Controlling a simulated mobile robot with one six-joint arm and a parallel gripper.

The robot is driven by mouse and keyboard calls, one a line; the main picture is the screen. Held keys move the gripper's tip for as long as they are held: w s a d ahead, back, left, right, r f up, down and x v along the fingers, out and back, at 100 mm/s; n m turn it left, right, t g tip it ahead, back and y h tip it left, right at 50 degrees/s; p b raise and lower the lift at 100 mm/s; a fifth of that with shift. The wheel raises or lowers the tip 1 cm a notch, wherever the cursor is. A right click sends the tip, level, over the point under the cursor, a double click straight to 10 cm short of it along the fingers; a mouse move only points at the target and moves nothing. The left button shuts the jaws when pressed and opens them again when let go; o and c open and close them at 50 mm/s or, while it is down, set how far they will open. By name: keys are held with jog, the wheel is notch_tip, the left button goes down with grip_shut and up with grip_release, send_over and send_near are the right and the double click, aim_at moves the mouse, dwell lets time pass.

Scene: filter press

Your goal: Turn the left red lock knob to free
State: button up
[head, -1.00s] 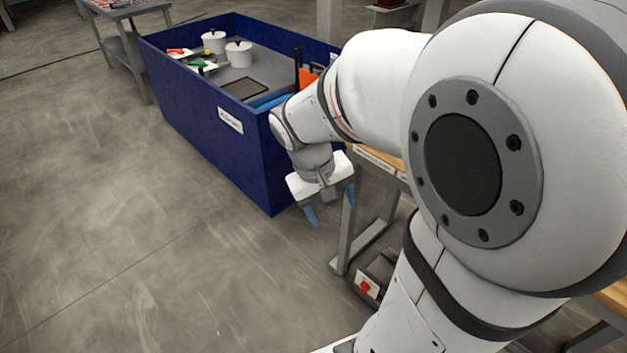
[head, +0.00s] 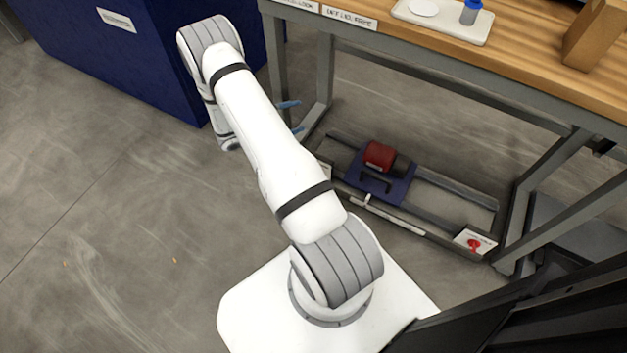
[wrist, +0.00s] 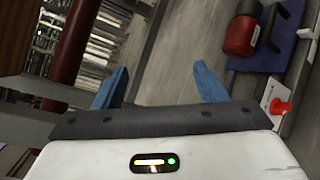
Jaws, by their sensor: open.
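A red lock knob on a white plate (wrist: 280,106) shows at the right of the wrist view, close to the rail; I take it for the left one. In the head view my arm covers that end, and only an edge of a white plate (head: 326,171) shows. The other red knob (head: 474,245) sits on a white plate at the right end of the rails. My gripper (head: 293,117) has its blue fingers apart and empty, left of the low frame. In the wrist view the gripper (wrist: 161,68) is left of the knob and not touching it.
A red cylinder (head: 380,155) sits on a dark blue carriage (head: 395,190) between the rails under the wooden bench (head: 450,45). Grey bench legs (head: 328,80) stand close to my gripper. A blue bin (head: 150,60) stands at upper left. The floor at left is clear.

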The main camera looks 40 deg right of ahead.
jog(key=s+f+n+t+b, duration=0.2)
jog(key=f+t+b, duration=0.1)
jog(key=f, duration=0.9)
jog(key=s+a+f+n+t+b, duration=0.1)
jog(key=f+n+t+b, duration=0.2)
jog(key=f, duration=0.9)
jog(key=s+f+n+t+b, duration=0.2)
jog(key=f+t+b, duration=0.15)
jog(key=f, duration=0.95)
jog(key=b+x, duration=0.1)
jog(key=x, duration=0.6)
jog(key=shift+w+d+r+h, duration=0.15)
jog(key=shift+d+r+h, duration=0.15)
jog(key=shift+r, duration=0.1)
jog(key=shift+c, duration=0.2)
